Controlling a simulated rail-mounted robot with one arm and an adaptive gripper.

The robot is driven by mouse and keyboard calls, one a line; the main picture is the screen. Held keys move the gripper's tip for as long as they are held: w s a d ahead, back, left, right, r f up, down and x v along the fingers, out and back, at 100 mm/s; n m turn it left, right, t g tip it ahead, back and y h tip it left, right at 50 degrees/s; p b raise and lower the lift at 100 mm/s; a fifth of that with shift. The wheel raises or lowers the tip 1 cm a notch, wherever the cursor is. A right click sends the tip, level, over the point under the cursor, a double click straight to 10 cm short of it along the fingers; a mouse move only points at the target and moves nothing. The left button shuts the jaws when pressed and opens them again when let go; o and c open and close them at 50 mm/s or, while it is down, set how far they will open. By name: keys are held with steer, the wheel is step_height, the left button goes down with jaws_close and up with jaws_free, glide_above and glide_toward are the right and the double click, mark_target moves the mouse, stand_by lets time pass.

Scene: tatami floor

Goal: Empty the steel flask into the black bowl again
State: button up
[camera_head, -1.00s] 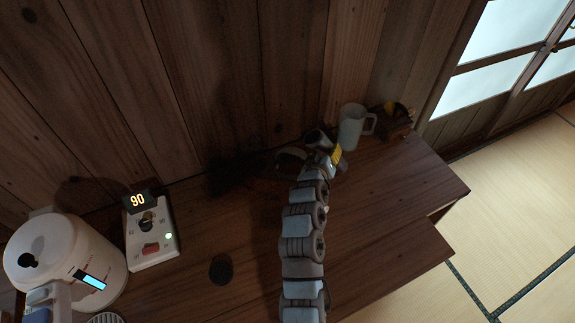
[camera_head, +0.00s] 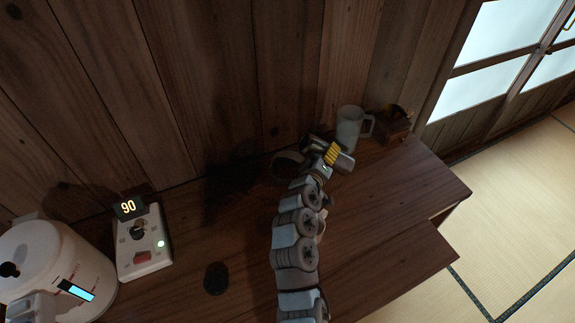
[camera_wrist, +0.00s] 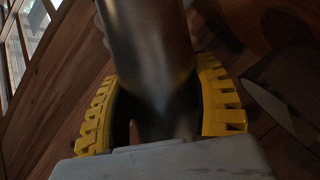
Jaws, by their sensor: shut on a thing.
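My gripper (camera_head: 332,153) has yellow ribbed fingers and is shut on the steel flask (camera_head: 346,163). The flask lies well tilted, close to level, with one end to the left of the fingers and the other to the right. In the wrist view the flask (camera_wrist: 152,50) is a shiny dark cylinder between the two yellow fingers. The black bowl (camera_head: 286,166) is a dark round shape just left of the gripper, near the wall and partly hidden by my arm. The flask's left end is close to the bowl. I cannot see any contents or flow.
A white control box (camera_head: 142,246) showing 90 and a large white vessel (camera_head: 45,265) are at left. A dark disc (camera_head: 216,279) lies on the tabletop (camera_head: 390,200). The front right is clear.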

steer(key=shift+d+r+n+b, duration=0.1)
steer(key=shift+r+n+b, duration=0.2)
steer(key=shift+n+b, duration=0.15)
stand_by(0.5)
steer(key=shift+f+n+t+h+b, duration=0.3)
steer(key=shift+f+n+h+b, duration=0.1)
steer(key=shift+n+b, duration=0.55)
steer(key=shift+a+n+t+h+b, duration=0.3)
steer(key=shift+a+n+b, duration=0.3)
steer(key=shift+a+b, duration=0.35)
stand_by(0.3)
